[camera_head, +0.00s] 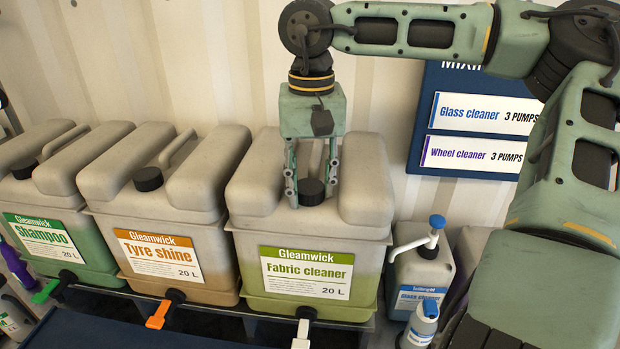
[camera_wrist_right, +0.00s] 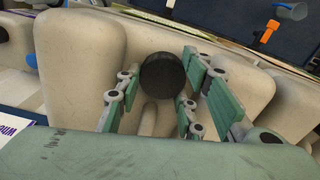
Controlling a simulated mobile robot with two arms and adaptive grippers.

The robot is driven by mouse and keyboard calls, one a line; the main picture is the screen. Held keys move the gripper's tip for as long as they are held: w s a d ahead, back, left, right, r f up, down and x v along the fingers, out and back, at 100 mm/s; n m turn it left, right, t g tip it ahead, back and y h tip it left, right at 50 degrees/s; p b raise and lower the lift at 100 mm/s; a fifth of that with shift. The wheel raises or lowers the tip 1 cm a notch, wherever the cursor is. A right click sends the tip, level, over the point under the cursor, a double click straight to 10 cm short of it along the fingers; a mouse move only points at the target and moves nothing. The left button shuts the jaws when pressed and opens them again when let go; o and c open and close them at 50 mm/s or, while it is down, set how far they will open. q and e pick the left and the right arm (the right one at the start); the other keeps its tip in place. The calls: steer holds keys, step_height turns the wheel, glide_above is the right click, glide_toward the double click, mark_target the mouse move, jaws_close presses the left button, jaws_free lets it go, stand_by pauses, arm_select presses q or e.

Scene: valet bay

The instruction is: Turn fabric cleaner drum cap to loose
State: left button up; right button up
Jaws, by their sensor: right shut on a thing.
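The fabric cleaner drum (camera_head: 307,270) is the rightmost of the three big drums in the head view, with a yellow-green lower body and a green-banded label. Its round black cap (camera_head: 311,192) sits upright in the recess on top. My right gripper (camera_head: 312,186) reaches straight down from above, with one finger on each side of the cap, and is shut on it. In the right wrist view the dark cap (camera_wrist_right: 163,74) shows between the green finger pads (camera_wrist_right: 160,88). Any turn of the cap cannot be told. My left gripper is not in view.
The tyre shine drum (camera_head: 160,250) and the shampoo drum (camera_head: 50,235) stand close by on the left. A white pump bottle (camera_head: 425,265) and a small spray bottle (camera_head: 421,325) stand to the right. A blue sign (camera_head: 430,150) hangs on the wall behind. Taps (camera_head: 302,335) stick out in front.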

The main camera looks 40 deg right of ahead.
mark_target(312, 186)
steer(key=shift+n, duration=0.4)
steer(key=o, duration=1.1)
steer(key=shift+s+d, duration=0.1)
steer(key=shift+c, duration=0.2)
steer(key=shift+r, duration=4)
